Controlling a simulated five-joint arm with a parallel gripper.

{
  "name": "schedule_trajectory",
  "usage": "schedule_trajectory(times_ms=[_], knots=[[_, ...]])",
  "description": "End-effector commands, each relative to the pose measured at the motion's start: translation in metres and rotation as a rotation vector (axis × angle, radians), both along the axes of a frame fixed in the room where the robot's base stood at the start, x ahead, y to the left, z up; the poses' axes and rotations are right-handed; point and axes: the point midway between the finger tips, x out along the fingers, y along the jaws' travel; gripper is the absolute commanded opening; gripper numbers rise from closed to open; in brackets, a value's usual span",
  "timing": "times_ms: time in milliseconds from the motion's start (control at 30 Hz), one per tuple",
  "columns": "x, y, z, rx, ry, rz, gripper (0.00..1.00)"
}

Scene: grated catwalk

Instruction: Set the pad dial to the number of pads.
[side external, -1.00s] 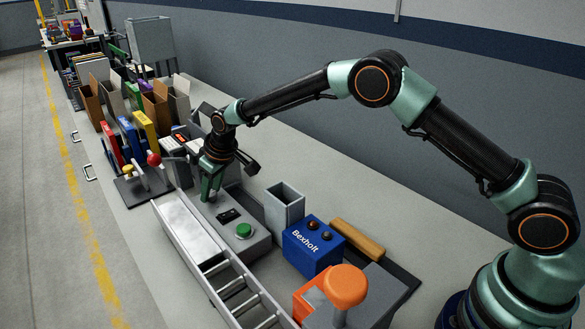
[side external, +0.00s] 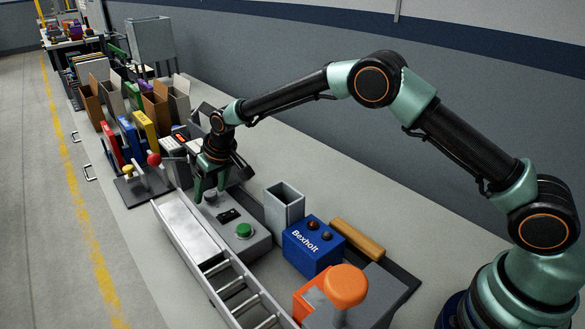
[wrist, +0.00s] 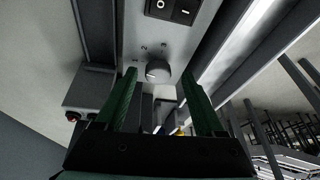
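The dial (wrist: 157,71) is a small round grey knob with a pale pointer mark, on the grey control box (side external: 262,243). My gripper (side external: 209,198) points down over the far end of the box. Its two green fingers are apart, on either side of the dial in the wrist view, with visible gaps (wrist: 160,76). Contact with the dial is not visible. I cannot tell which objects are the pads.
A black rocker switch (side external: 229,214) and green button (side external: 244,231) are on the box. A metal chute (side external: 190,225) runs along the left. A grey open bin (side external: 285,208) and blue Bexholt box (side external: 313,246) stand right. Levers (side external: 130,180) and colored binders (side external: 130,135) stand beyond.

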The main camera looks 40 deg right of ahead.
Motion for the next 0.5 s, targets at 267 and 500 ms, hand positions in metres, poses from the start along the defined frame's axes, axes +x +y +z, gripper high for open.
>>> schedule_trajectory(times_ms=[267,500], knots=[[-0.003,-0.001,0.009,0.0,0.0,0.0,0.71],[-0.016,-0.006,0.045,0.0,-0.003,0.0,0.71]])
